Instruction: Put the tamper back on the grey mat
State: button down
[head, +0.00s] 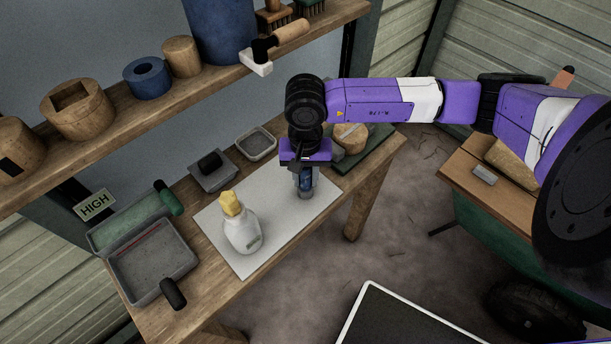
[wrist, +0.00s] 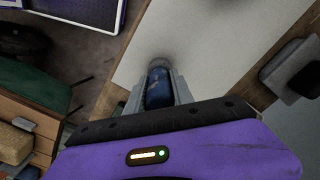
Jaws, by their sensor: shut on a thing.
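The tamper (head: 305,188) has a blue handle and a round grey end that points down. My gripper (head: 305,170) is shut on the tamper's handle, pointing down over the right part of the grey mat (head: 215,222). In the wrist view the blue handle (wrist: 158,88) sits between my two fingers, with the mat (wrist: 205,35) behind it. The tamper's lower end is at or just above the mat; I cannot tell whether it touches. My fingers hide part of the handle.
A white bottle with a yellow top (head: 242,230) stands on the mat, left of my gripper. Grey trays (head: 152,270) and a dark-handled block (head: 212,170) lie along the bench's left and back. A wooden piece (head: 350,138) is on a green base right of my gripper. A shelf (head: 200,90) runs behind.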

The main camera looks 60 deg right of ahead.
jog(key=shift+f, duration=0.1)
jog(key=c, duration=1)
grip_release()
notch_tip(320, 180, up, 7)
jog(key=shift+b, duration=0.75)
jog(key=shift+r, duration=0.4)
jog(key=shift+r+p, duration=0.5)
jog(key=shift+r, duration=1.75)
